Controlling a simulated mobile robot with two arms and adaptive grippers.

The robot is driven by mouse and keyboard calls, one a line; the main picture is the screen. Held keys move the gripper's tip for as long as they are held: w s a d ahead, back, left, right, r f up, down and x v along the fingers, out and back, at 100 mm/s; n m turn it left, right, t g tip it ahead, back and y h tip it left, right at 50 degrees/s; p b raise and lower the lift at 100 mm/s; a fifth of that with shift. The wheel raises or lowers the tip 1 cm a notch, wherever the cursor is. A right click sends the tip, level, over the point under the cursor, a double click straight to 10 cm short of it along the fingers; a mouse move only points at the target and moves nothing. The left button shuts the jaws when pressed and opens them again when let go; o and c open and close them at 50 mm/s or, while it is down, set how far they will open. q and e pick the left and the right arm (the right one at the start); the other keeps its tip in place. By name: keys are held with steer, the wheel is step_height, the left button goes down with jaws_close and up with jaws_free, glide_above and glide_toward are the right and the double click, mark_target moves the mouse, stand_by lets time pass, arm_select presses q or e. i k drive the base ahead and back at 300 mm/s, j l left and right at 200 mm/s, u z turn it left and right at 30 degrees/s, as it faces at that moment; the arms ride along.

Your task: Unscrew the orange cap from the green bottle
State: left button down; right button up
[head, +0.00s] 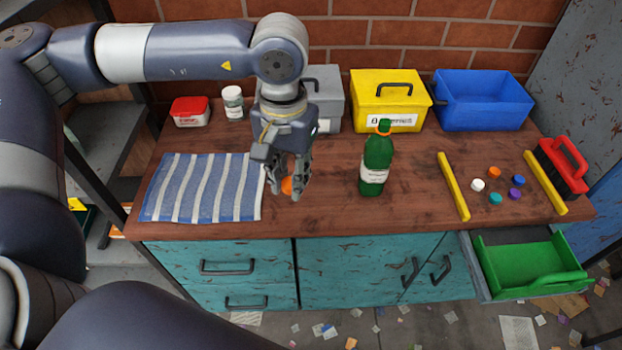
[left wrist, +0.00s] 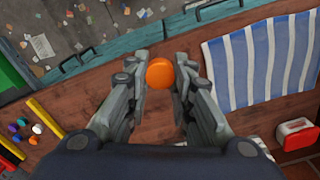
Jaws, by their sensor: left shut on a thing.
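The green bottle (head: 375,165) with a white label stands upright on the wooden worktop in the head view. Its green neck top shows bare, with an orange ring around the neck. My left gripper (head: 289,184) is left of the bottle, pointing down and apart from it. It is shut on the round orange cap (left wrist: 160,73), which sits between the fingertips in the left wrist view. In the head view the cap (head: 287,186) is partly hidden by the fingers. My right gripper is not in view.
A striped cloth (head: 191,188) lies left of the gripper. Grey, yellow (head: 365,101) and blue (head: 484,105) boxes stand at the back. Yellow bars (head: 453,186) flank several loose caps, one orange (head: 494,173). A red brush (head: 562,165) and open drawer with green tray (head: 530,265) are right.

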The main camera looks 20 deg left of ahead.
mark_target(378, 154)
steer(key=j+z, duration=0.25)
steer(key=z, duration=0.15)
steer(key=j+z, duration=0.25)
steer(key=z, duration=0.15)
steer(key=j+z, duration=0.35)
steer(key=k+j, duration=0.1)
steer(key=j, duration=0.25)
steer(key=k+j, duration=0.1)
steer(key=j, duration=0.3)
